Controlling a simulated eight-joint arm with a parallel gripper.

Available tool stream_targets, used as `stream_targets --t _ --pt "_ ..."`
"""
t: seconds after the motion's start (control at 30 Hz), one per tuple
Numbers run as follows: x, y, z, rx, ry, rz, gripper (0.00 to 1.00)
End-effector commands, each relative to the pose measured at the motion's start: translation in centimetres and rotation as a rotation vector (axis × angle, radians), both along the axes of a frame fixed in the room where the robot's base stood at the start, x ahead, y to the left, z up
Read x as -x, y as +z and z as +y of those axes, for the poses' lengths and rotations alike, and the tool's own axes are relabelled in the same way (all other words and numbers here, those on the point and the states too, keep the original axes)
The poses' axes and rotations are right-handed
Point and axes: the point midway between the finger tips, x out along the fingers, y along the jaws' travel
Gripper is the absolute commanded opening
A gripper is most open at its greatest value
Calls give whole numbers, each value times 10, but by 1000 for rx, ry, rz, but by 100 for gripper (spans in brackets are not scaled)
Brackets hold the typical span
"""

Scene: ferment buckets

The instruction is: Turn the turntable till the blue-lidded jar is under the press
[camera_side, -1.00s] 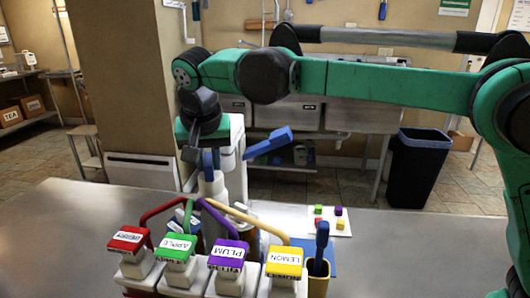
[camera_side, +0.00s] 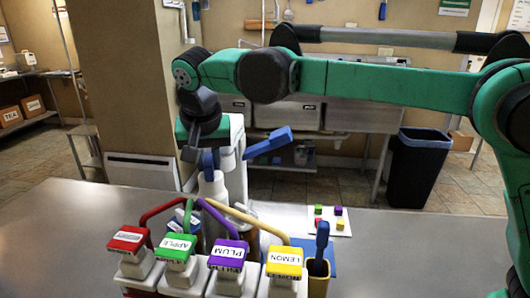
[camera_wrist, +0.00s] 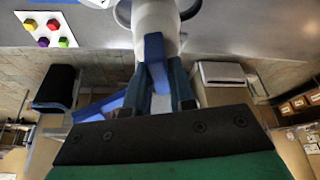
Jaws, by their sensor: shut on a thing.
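My gripper (camera_wrist: 160,90) is shut on a blue piece (camera_wrist: 154,55) in the wrist view. That piece meets a white rounded body (camera_wrist: 156,18). In the side view my gripper (camera_side: 208,160) is over a white bottle-shaped body (camera_side: 212,185). A white upright machine (camera_side: 234,165) with a blue lever (camera_side: 268,143) stands close behind; it may be the press. The lever also shows in the wrist view (camera_wrist: 98,107). I cannot make out the turntable or a blue-lidded jar; the labelled dispensers and my arm hide part of that area.
White dispensers with red, green (camera_side: 176,247), purple (camera_side: 229,254) and yellow (camera_side: 285,262) tops stand in front, with coloured tubes behind. A tan cup (camera_side: 318,282) is at their right. A white card (camera_side: 338,229) with coloured cubes lies behind. The metal table (camera_side: 420,255) is clear at right.

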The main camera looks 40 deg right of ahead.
Motion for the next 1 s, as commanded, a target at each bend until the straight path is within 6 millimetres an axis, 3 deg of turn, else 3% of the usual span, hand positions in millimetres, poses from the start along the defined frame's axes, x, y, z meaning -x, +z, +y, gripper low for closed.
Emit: stream_targets --t 0.37,1.0 --pt "1 0 0 3 -70 5 0" --pt "-1 1 1 4 -379 2 0"
